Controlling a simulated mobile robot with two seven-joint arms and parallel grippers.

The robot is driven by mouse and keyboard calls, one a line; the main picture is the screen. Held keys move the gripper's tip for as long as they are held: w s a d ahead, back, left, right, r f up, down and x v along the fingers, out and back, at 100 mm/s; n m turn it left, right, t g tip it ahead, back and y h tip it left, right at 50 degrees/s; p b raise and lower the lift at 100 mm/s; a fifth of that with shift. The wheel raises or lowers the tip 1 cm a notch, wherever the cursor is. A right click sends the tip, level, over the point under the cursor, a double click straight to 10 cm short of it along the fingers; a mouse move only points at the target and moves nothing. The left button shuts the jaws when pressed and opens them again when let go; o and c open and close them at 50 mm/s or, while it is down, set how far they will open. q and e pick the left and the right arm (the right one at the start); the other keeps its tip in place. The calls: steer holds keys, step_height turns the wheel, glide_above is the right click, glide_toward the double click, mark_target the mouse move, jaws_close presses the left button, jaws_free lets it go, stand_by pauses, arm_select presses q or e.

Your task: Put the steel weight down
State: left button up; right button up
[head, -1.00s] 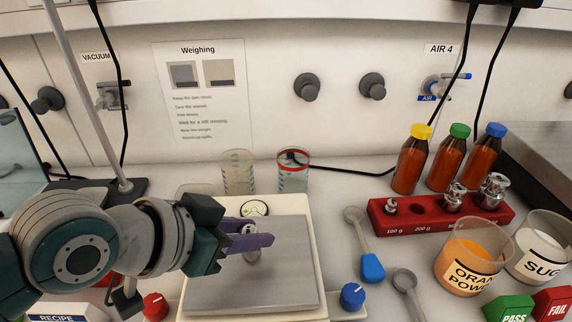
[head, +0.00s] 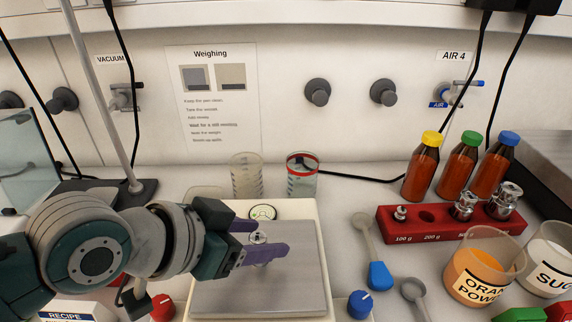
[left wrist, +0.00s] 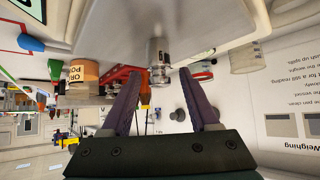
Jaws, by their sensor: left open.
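The steel weight (head: 259,237) stands upright on the metal pan of the scale (head: 295,285). My left gripper (head: 262,241) is over the pan, with its purple fingers spread on either side of the weight. In the left wrist view the weight (left wrist: 159,62) sits between the fingertips (left wrist: 159,73), with a gap to each finger. The near finger and the gripper hide part of the weight in the head view. My right gripper is not in view.
A red weight block (head: 445,228) stands at the right, with an empty 200 g hole. Behind the scale are a clear beaker (head: 246,176) and a red-rimmed container (head: 302,178). A blue-handled scoop (head: 378,275), orange powder cup (head: 478,280) and bottles stand to the right.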

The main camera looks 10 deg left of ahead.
arm_select(q)
steer(key=p+v, duration=0.2)
steer(key=v, duration=0.9)
steer(key=s+a+n+g+y, duration=0.2)
steer(key=s+n+g+y, duration=0.1)
steer(key=s, duration=1)
steer(key=shift+a+f+n+g+y, duration=0.45)
steer(key=shift+g+y, duration=0.35)
steer(key=shift+g, duration=0.2)
